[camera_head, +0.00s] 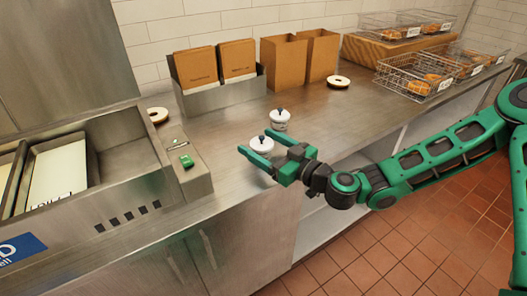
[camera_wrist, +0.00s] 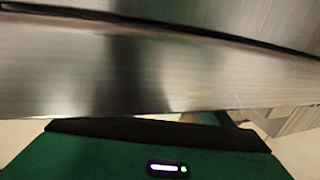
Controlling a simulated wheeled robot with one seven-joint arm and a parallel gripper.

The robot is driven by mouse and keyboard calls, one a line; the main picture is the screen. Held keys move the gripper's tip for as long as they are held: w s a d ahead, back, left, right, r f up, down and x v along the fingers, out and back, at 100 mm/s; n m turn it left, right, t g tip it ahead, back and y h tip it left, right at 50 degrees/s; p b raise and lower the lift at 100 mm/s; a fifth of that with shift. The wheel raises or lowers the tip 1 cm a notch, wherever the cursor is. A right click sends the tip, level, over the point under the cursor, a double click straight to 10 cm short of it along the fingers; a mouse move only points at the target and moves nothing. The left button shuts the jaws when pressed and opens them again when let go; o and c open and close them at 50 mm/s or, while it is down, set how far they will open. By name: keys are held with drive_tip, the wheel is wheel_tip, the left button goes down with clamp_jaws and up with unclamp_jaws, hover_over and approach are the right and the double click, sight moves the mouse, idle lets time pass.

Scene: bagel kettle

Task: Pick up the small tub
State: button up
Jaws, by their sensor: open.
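Two small white tubs with dark-knobbed lids stand on the steel counter. The nearer tub (camera_head: 262,146) is by the counter's front edge, and the farther tub (camera_head: 280,120) is just behind it, slightly right. My green gripper (camera_head: 254,141) is open at the nearer tub. Its two fingers show on either side of that tub in the head view, partly covering it. I cannot tell whether they touch it, and nothing is seen gripped. In the wrist view neither tub shows, only brushed metal and part of my green gripper body.
The steel counter (camera_head: 225,133) holds brown paper bags (camera_head: 287,62) in back, bagels (camera_head: 339,81) and wire baskets (camera_head: 416,75) at right. A metal unit with a green switch (camera_head: 187,161) stands left. Bare counter lies right of the tubs.

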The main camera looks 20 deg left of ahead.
drive_tip(key=c, duration=1.2)
drive_tip(key=shift+r, duration=0.1)
